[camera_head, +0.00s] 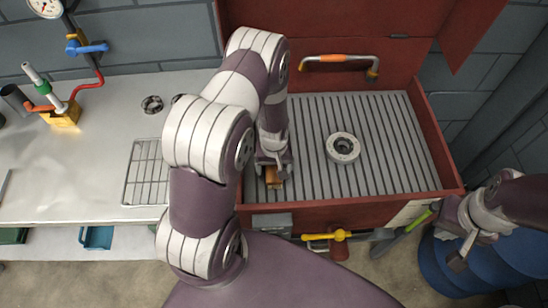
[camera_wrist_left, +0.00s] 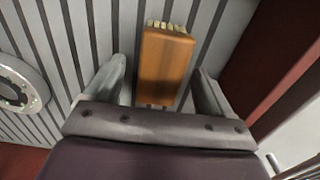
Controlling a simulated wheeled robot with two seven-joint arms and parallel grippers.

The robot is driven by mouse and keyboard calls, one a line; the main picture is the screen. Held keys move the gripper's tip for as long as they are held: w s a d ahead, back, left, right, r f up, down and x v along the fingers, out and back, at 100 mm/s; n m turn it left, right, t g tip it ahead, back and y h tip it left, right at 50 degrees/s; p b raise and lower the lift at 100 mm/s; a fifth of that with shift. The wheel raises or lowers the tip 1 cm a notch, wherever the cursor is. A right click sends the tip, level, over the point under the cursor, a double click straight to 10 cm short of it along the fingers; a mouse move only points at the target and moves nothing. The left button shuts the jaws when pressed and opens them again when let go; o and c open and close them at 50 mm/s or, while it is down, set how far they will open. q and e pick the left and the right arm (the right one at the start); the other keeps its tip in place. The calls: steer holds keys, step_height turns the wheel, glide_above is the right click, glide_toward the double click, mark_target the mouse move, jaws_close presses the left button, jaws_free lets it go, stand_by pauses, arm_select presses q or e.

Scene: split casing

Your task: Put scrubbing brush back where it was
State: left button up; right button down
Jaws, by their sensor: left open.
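The scrubbing brush (camera_head: 273,178) has an orange-brown wooden block and sits on the ribbed grey floor of the red casing, near its left front corner. In the left wrist view the brush (camera_wrist_left: 166,66) shows pale bristles at its far end. My left gripper (camera_head: 272,167) is over the brush. Its two fingers (camera_wrist_left: 160,88) stand open on either side of the block, with a gap visible on each side. My right gripper (camera_head: 462,245) is at the far right, outside the casing, and I cannot tell whether its fingers are apart.
A round metal flange (camera_head: 343,148) lies on the ribbed floor right of the brush. The red casing (camera_head: 350,203) has raised walls. A bench (camera_head: 100,140) with a wire rack (camera_head: 147,175) stands on the left. Blue drums (camera_head: 450,265) stand at right. The casing's right floor is clear.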

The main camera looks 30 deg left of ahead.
arm_select(q)
step_height(320, 180, up, 10)
steer(key=f+b, duration=0.1)
step_height(320, 180, up, 5)
steer(key=m, duration=0.1)
glide_above(274, 170)
steer(key=d, duration=0.1)
steer(key=s+d+r+m+t, duration=0.1)
steer(key=s+d+r+m, duration=0.3)
steer(key=s+r, duration=0.4)
steer(key=shift+s+r+m, duration=0.25)
steer(key=shift+r+m, duration=0.3)
steer(key=shift+m, duration=0.25)
steer(key=shift+s+d, duration=0.15)
steer(key=shift+c, duration=0.3)
